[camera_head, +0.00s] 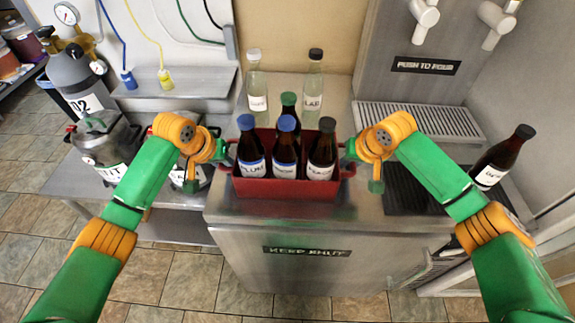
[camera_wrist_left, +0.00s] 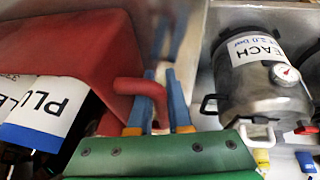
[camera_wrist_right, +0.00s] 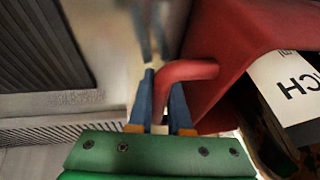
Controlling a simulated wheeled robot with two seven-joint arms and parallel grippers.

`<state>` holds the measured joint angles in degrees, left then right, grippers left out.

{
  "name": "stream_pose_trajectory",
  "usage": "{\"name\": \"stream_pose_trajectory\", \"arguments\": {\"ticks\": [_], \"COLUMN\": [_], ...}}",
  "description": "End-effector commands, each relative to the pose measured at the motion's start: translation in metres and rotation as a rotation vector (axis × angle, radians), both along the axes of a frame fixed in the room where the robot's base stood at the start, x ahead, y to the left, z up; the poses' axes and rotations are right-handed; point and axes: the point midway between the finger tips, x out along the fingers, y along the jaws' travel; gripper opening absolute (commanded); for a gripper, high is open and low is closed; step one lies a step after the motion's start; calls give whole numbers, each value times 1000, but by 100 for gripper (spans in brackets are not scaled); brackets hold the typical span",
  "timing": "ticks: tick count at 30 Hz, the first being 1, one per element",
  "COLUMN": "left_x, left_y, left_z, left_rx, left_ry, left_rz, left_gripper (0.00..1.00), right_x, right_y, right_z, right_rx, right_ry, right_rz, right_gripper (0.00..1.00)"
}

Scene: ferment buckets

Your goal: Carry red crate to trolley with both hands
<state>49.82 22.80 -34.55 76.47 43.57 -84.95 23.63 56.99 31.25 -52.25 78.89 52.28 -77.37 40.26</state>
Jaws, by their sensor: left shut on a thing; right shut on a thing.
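The red crate (camera_head: 285,188) is at the front of the steel cabinet top, holding several dark bottles with blue, green and black caps. It looks level; I cannot tell whether it touches the top. My left gripper (camera_head: 228,160) is shut on the crate's left handle, and its blue fingers straddle the red handle (camera_wrist_left: 140,88) in the left wrist view. My right gripper (camera_head: 346,160) is shut on the right handle, which also shows between the fingers in the right wrist view (camera_wrist_right: 188,70). I cannot make out a trolley in these views.
Two clear bottles (camera_head: 256,90) (camera_head: 314,88) stand behind the crate. A drip tray (camera_head: 420,120) and dark mat (camera_head: 405,190) lie right, near a brown bottle (camera_head: 500,155). Steel kegs (camera_head: 105,145) stand left. The cabinet (camera_head: 310,265) reads KEEP SHUT. Tiled floor (camera_head: 180,285) shows in front.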

Motion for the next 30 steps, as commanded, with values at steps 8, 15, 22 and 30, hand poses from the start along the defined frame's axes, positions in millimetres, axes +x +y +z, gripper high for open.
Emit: {"name": "stream_pose_trajectory", "arguments": {"ticks": [8, 15, 22, 30], "left_x": [1, 1, 1, 2], "left_y": [0, 1, 1, 0], "left_z": [1, 1, 1, 10], "left_rx": [0, 1, 0, -2], "left_ry": [-2, -3, -3, -8], "left_rz": [2, 1, 2, 1], "left_gripper": [0, 0, 0, 0], "right_x": [0, 0, 1, 2], "right_y": [-1, -1, -1, 0], "right_z": [1, 1, 1, 10], "right_rx": [-1, -1, -1, 1], "right_ry": [-2, -2, -2, -7], "right_rz": [-2, -2, -2, -2], "right_gripper": [0, 0, 0, 0]}}
